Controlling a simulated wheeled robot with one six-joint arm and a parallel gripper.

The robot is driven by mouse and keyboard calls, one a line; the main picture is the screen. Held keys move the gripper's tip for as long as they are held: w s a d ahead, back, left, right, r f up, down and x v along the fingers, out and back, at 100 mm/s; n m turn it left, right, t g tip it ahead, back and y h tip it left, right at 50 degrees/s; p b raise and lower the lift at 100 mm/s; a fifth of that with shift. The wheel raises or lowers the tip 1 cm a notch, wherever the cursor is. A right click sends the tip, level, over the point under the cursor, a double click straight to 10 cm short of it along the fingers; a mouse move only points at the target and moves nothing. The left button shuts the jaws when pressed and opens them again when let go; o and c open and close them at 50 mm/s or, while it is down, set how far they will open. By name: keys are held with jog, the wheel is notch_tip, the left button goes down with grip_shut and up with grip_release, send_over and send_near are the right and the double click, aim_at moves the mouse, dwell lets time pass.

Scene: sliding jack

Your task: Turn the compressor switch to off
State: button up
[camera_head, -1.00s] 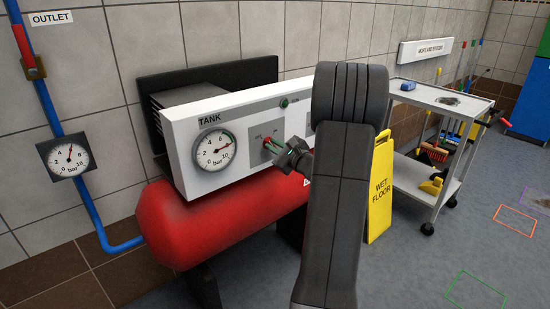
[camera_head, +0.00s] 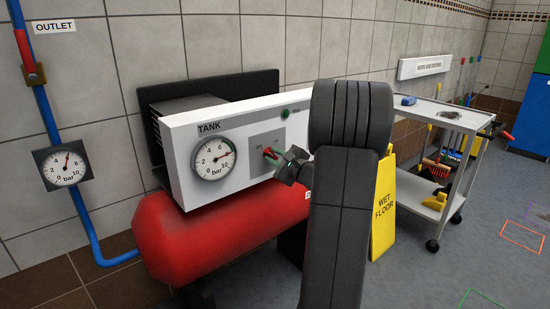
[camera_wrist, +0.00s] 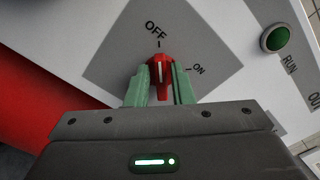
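The compressor switch is a red knob (camera_wrist: 161,72) on a grey plate (camera_wrist: 115,60). In the wrist view its white line points up at the tick under OFF; the ON label (camera_wrist: 198,68) is to the right. My gripper (camera_wrist: 161,80) has its green fingers on both sides of the knob, and they look shut on it. In the head view my gripper (camera_head: 274,158) is at the switch on the white panel (camera_head: 185,165), right of the TANK gauge (camera_head: 213,155). My arm hides the panel's right part.
A green RUN lamp (camera_wrist: 275,39) is right of the switch. The red tank (camera_head: 185,235) is below the panel. A yellow wet-floor sign (camera_head: 384,210) and a trolley (camera_head: 440,115) stand to the right. An outlet gauge (camera_head: 65,165) is on a blue pipe at left.

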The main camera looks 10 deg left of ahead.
jog(key=shift+o, duration=0.8)
jog(key=v, duration=1.4)
jog(key=shift+a, duration=0.1)
jog(key=x, duration=1.3)
jog(key=shift+w+a+r, duration=0.1)
jog(key=shift+w+a, duration=0.2)
